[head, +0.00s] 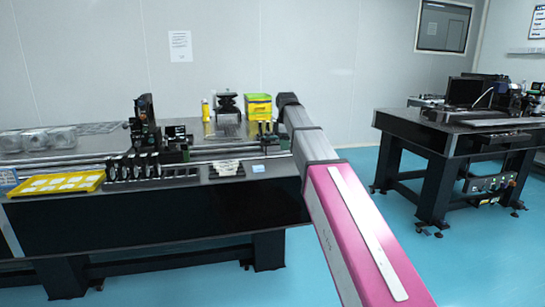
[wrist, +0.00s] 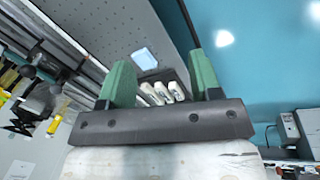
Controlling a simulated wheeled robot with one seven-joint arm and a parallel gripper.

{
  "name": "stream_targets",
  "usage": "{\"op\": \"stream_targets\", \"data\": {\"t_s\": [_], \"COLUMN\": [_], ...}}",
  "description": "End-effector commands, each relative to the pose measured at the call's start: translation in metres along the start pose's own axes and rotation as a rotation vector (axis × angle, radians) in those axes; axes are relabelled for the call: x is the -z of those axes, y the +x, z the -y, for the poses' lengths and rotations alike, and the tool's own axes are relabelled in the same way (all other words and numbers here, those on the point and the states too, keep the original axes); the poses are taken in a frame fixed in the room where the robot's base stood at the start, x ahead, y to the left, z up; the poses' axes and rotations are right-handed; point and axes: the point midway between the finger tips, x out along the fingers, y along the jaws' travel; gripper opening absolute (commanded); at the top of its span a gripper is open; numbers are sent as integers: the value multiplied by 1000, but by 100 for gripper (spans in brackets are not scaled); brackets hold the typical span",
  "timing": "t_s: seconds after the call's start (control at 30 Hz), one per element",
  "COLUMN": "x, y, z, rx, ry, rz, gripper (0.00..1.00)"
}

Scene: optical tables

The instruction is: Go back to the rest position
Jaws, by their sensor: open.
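My gripper (wrist: 158,60) shows in the wrist view with its two green fingers wide apart. It is open, and nothing is clamped between the fingers. Several white pieces (wrist: 162,93) in a dark holder show in the gap, beyond the fingers on the table; their distance from the fingertips is hard to tell. In the head view my pink and grey arm reaches forward to the right end of the optical table (head: 150,220), and the gripper itself cannot be made out there.
A pale blue square (head: 258,168) lies near the table's front edge; it also shows in the wrist view (wrist: 144,58). A yellow tray (head: 58,183), optical mounts (head: 145,125) and a yellow-green box (head: 258,107) stand on the table. A second table (head: 440,135) is at right; blue floor lies between.

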Motion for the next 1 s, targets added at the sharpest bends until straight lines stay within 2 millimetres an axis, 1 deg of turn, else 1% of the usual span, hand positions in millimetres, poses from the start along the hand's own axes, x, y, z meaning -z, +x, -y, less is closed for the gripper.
{"op": "stream_targets", "data": {"t_s": [0.03, 0.17, 0.27, 0.37, 0.5, 0.67, 0.7, 0.87, 1.0], "x": [-4, -15, -25, -39, -61, -85, -92, -114, -134], "y": [11, 38, 64, 98, 149, 201, 213, 257, 290], "z": [7, 19, 33, 53, 86, 128, 139, 186, 229], "rx": [6, 14, 23, 35, 52, 69, 75, 90, 102], "ry": [24, 100, 175, 275, 443, 634, 683, 873, 1041], "rz": [2, 5, 9, 15, 26, 41, 46, 65, 85], "gripper": [58, 58, 58, 58, 58, 58, 58, 58, 58]}}
